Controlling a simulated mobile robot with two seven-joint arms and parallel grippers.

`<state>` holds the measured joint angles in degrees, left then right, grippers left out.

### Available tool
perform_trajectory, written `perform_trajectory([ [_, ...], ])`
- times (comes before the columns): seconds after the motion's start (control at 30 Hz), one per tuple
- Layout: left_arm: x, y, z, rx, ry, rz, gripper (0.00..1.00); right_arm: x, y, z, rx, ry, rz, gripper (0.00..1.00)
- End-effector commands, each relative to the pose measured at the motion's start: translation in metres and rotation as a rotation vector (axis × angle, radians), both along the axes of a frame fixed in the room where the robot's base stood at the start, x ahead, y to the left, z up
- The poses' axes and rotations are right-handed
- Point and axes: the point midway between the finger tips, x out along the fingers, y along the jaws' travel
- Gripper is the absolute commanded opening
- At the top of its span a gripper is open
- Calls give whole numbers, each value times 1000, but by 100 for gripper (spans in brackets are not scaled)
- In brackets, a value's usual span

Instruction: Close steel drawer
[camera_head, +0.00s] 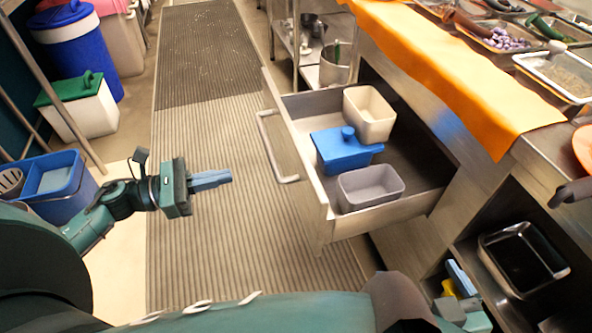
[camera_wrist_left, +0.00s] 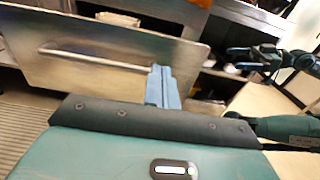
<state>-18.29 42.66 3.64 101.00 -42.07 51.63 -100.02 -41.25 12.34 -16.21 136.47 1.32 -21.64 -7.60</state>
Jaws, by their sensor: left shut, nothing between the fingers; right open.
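The steel drawer (camera_head: 300,160) stands pulled out from the counter in the head view, its front panel facing left with a long bar handle (camera_head: 269,148). Inside are a cream container (camera_head: 369,116), a blue lidded container (camera_head: 343,155) and a grey container (camera_head: 370,187). My left gripper (camera_head: 228,177) is shut and empty, left of the handle and apart from it. The left wrist view shows the drawer front (camera_wrist_left: 90,75) and handle (camera_wrist_left: 105,60) beyond the shut fingers. My right gripper (camera_wrist_left: 238,58) is open at the right of the left wrist view.
The counter with an orange mat (camera_head: 440,70) and food trays (camera_head: 555,78) is on the right. A low shelf holds a dark tray (camera_head: 522,255). Blue bins (camera_head: 75,50) and a green-lidded box (camera_head: 80,105) stand at left. The ribbed floor mat (camera_head: 205,130) is clear.

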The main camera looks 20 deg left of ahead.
Motion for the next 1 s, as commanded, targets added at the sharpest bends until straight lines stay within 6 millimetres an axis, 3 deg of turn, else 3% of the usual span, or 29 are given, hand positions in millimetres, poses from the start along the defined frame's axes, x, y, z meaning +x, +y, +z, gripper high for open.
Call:
perform_trajectory([
  [0.6,64,-94,3,-4,0,0,0,0,0,1,0,4,0,100],
  [0.8,75,-110,2,-3,3,2,0,0,0,1,-2,9,1,100],
  [1.0,77,-114,1,-3,5,3,0,0,0,1,-2,10,1,100],
])
